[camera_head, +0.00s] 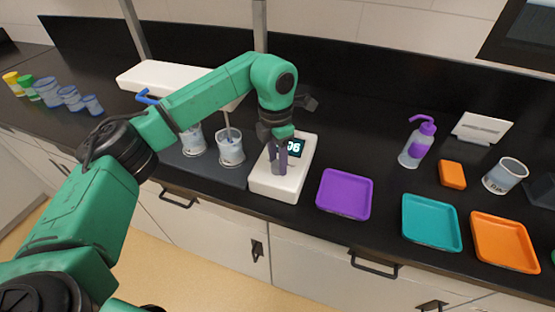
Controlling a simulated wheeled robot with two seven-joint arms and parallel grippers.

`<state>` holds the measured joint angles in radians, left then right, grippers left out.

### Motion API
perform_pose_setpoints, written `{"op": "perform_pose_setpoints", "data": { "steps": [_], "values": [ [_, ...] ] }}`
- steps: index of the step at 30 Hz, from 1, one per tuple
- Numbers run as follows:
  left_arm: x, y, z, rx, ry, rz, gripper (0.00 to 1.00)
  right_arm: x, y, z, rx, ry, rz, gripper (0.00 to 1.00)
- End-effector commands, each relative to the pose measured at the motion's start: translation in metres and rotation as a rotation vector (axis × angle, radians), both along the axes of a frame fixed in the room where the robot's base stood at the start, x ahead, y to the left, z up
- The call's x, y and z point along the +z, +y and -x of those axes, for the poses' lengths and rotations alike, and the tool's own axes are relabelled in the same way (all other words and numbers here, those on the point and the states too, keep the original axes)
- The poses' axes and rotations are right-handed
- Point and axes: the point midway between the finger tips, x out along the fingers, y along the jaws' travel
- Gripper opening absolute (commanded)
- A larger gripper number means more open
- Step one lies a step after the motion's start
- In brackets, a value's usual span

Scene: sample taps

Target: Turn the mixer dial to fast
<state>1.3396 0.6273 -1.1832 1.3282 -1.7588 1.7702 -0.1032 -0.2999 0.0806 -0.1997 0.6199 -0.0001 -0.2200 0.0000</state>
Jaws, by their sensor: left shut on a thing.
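A white box (283,185) with a small dark display (297,147) stands near the counter's front edge; the digits partly showing read "06". My left gripper (278,168) points down onto the top of this box, its fingers shut on what appears to be the mixer dial. The dial itself is hidden by the fingers. To the left, two clear beakers (230,152) stand on a dark base (205,168), with a thin rod in the nearer one. A white overhead housing (150,76) sits behind them, partly covered by my arm. My right gripper is not in view.
Purple (345,194), teal (431,222) and orange (504,242) trays lie to the right. A purple-capped wash bottle (416,143), an orange block (452,174) and a beaker (505,176) stand behind them. Several small cups (70,97) line the far left.

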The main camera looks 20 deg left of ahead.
Motion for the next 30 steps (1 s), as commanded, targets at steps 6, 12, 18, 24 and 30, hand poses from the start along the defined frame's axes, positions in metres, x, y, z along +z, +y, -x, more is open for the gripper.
{"op": "perform_pose_setpoints", "data": {
  "steps": [6,12,18,24,30],
  "values": [
    [-0.001,-0.001,0.001,-0.003,0.001,0.0,0.65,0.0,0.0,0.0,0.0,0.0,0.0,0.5],
    [-0.001,-0.001,0.0,-0.001,0.001,0.001,0.76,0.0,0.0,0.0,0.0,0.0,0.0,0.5],
    [0.002,0.0,0.0,0.0,-0.001,0.001,0.76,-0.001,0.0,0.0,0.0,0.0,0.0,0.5],
    [0.03,0.0,-0.002,-0.001,-0.005,0.002,0.76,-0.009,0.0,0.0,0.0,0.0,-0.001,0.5],
    [0.087,0.002,-0.004,0.0,-0.005,0.002,0.76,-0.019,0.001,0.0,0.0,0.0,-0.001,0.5]
  ]
}}
